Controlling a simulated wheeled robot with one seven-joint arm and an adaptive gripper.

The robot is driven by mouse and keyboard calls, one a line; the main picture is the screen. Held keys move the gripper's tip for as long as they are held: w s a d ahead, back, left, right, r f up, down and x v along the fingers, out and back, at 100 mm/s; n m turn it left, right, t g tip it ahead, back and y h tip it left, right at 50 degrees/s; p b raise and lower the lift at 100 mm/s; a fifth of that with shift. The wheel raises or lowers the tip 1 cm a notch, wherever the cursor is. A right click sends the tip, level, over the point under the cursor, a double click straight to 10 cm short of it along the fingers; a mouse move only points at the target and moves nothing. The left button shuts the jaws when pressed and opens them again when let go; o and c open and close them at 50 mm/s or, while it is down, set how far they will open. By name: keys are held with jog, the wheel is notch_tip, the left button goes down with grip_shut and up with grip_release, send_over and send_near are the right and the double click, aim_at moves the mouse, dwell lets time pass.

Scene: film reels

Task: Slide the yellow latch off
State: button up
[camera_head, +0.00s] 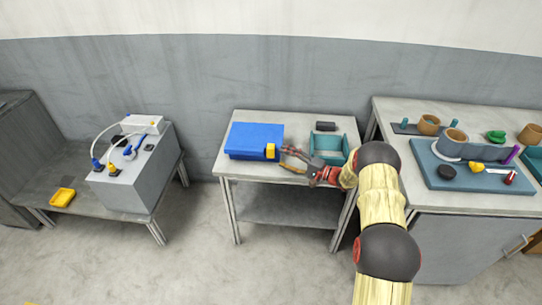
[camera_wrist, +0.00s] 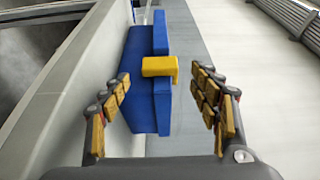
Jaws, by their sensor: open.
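The yellow latch (camera_head: 270,151) sits on the front right part of a blue case (camera_head: 254,138), which lies shut on the middle table. My gripper (camera_head: 284,157) is just to the right of the latch. It is open and empty. In the wrist view its two fingers (camera_wrist: 163,85) stand wide apart on either side of the latch, and I see no contact with it.
A teal open tray (camera_head: 328,143) and a dark cylinder (camera_head: 326,126) stand on the same table, right of the case. A grey box with cables (camera_head: 136,178) is on the left bench. A teal board (camera_head: 468,178) with several parts is on the right table.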

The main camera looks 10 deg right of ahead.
aim_at(271, 151)
jog(key=shift+b+x, duration=0.6)
jog(key=shift+x, duration=2.15)
jog(key=c, duration=0.3)
grip_shut()
